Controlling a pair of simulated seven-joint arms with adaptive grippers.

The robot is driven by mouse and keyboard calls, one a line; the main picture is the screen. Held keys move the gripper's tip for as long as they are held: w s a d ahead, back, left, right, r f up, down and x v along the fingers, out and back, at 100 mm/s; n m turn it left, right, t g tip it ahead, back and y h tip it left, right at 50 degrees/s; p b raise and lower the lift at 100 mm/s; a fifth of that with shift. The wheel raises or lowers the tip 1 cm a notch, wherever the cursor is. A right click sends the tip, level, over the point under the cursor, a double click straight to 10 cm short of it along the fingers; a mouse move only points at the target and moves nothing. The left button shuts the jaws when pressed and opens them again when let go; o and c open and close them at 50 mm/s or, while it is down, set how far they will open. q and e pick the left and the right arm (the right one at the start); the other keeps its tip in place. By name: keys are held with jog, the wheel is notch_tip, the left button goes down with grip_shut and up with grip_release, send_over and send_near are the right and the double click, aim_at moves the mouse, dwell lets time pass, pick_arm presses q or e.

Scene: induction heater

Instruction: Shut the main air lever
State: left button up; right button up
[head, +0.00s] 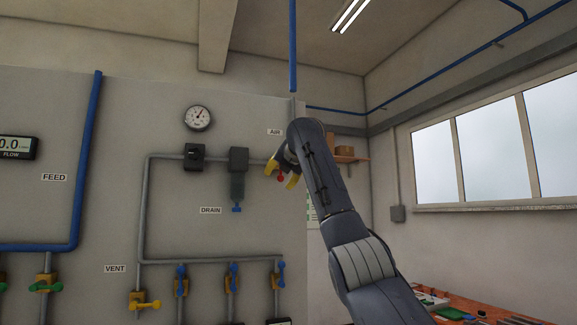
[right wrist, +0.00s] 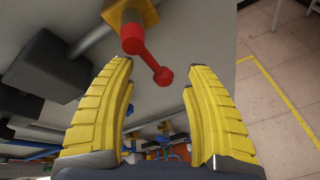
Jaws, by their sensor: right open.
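The main air lever is a red handle with a round knob at its end, seen in the right wrist view (right wrist: 148,55). It is joined to a yellow valve body (right wrist: 130,14) on the grey pipe. In the head view a bit of red (head: 281,177) shows at my right gripper (head: 282,175), below the AIR label (head: 275,132); my arm hides most of the valve. In the right wrist view my right gripper (right wrist: 160,80) is open, with two yellow fingers. The lever's knob is just ahead of the gap between the fingertips, with nothing held. My left gripper is not in view.
A dark grey filter unit (head: 238,160) hangs on the pipe just left of the right gripper. A pressure gauge (head: 198,117) is above. Blue-handled valves (head: 232,277) and a yellow-handled vent valve (head: 145,304) are lower down. The panel's right edge is close to my arm.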

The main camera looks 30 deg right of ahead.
jog(key=v, duration=1)
jog(key=shift+s+r, duration=0.2)
jog(key=shift+s, duration=0.05)
